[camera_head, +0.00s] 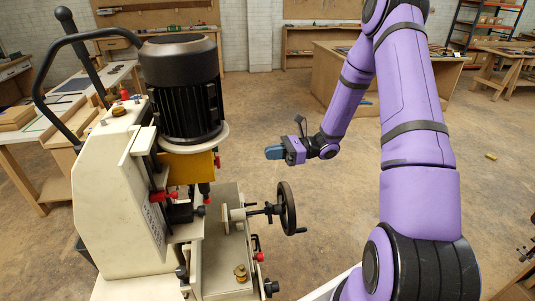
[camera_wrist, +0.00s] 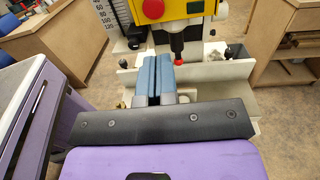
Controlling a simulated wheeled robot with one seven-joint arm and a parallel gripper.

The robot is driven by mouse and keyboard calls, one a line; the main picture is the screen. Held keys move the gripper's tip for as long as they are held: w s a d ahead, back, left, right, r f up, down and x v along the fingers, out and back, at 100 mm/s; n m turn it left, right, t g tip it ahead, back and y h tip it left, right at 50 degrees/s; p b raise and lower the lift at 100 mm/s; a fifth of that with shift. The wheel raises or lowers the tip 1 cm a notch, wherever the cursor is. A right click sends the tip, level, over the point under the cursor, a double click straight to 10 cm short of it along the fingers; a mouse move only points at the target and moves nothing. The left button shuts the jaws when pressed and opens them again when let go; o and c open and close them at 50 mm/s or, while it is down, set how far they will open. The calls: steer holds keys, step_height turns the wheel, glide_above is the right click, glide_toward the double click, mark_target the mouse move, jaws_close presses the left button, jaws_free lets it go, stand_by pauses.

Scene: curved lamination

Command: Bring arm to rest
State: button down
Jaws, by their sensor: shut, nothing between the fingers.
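My purple arm comes in from the right side of the head view and bends back down at the top. My gripper (camera_head: 273,152) hangs in the air to the right of the machine's motor housing, above the handwheel. Its blue fingers point left toward the machine. In the wrist view, the two blue fingers of my gripper (camera_wrist: 158,72) lie side by side, pressed together, with nothing between them. The gripper appears clear of the machine.
A cream milling machine (camera_head: 115,195) with a black motor (camera_head: 182,90) stands at the left. Its handwheel (camera_head: 287,208) juts out below my gripper. A wooden workbench (camera_head: 335,75) stands behind my arm. Open floor (camera_head: 340,200) lies between machine and arm. A red button (camera_wrist: 153,8) shows in the wrist view.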

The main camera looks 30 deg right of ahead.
stand_by(0.7)
steer(key=s+a+r+n+g+h, duration=0.35)
steer(key=s+r+n+h, duration=0.2)
steer(key=r, duration=0.25)
steer(key=s+a+r+n+g+h, duration=0.3)
steer(key=s+a+r+n+h, duration=0.1)
steer(key=s+r+n, duration=0.35)
steer(key=s+d+r+n+t+h, duration=0.3)
steer(key=s+r+n+t+h, duration=0.4)
steer(key=s+r, duration=0.4)
steer(key=shift+s+d+r+n+h, duration=0.2)
steer(key=shift+s+r+n+h, duration=0.3)
steer(key=shift+s, duration=1.45)
steer(key=shift+a+f, duration=0.1)
steer(key=shift+f, duration=0.1)
